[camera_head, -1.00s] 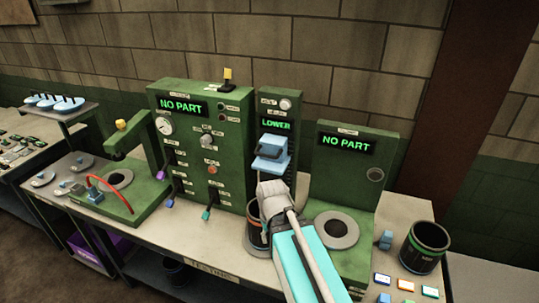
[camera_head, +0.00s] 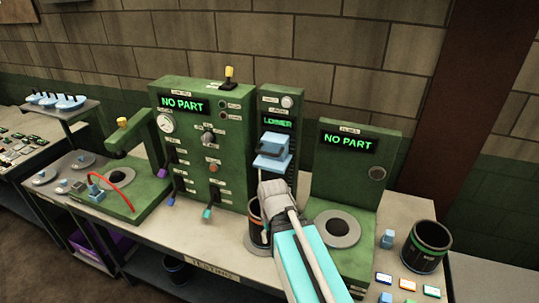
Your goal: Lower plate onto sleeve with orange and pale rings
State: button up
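A sleeve (camera_head: 254,218) stands upright under the middle press, dark with an orange band; my arm covers much of it, and I cannot make out a pale ring. The blue plate block (camera_head: 272,150) with a dark handle is raised on the green press column (camera_head: 281,100), whose display reads LOWER. My gripper (camera_head: 272,187) is just below the blue block and in front of the column. Its fingers are too small and hidden to tell whether they are open or shut, or whether they touch the block.
A green panel reading NO PART (camera_head: 182,105) stands at left, with levers. Another NO PART station (camera_head: 348,143) stands at right, with an empty round seat (camera_head: 337,229). A black bin-like sleeve with a green ring (camera_head: 426,247) stands at the right edge, near small coloured labels (camera_head: 407,285).

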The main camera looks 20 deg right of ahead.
notch_tip(320, 180, down, 12)
jog(key=b, duration=1.1)
jog(key=shift+a, duration=0.1)
